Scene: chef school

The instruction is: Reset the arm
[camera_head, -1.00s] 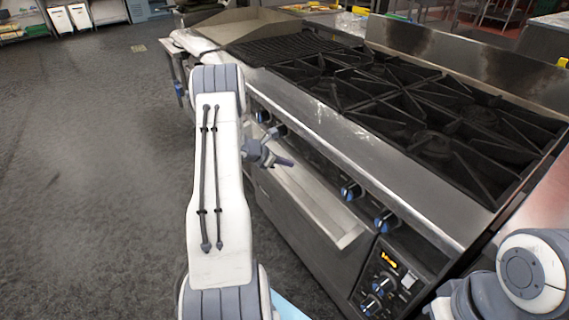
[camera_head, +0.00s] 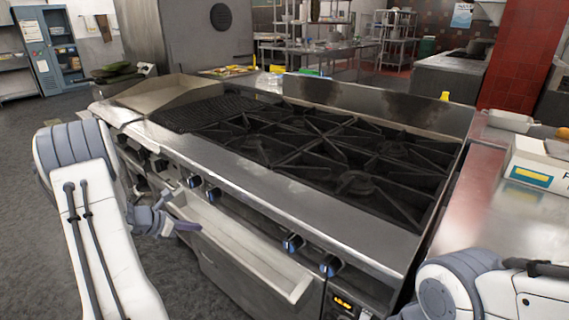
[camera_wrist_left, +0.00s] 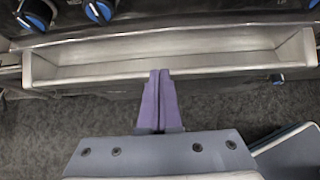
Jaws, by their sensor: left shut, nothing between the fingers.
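My left arm comes in from the left in the head view. Its gripper (camera_head: 186,226) is in front of the stove, near the long metal ledge (camera_head: 250,262) below the knobs. In the left wrist view the two purple fingers of the left gripper (camera_wrist_left: 158,76) are together with nothing between them. They point toward the same ledge (camera_wrist_left: 180,50). I cannot tell if they touch it. Part of my right arm (camera_head: 480,285) shows at the lower right of the head view; its gripper is outside the picture.
The stove (camera_head: 300,200) with black grates and blue-ringed knobs (camera_head: 292,243) fills the middle. A steel counter (camera_head: 490,185) with a white box (camera_head: 540,175) stands at the right. Open grey floor (camera_head: 25,200) lies at the left. Shelves and a red-tiled pillar (camera_head: 515,60) stand farther back.

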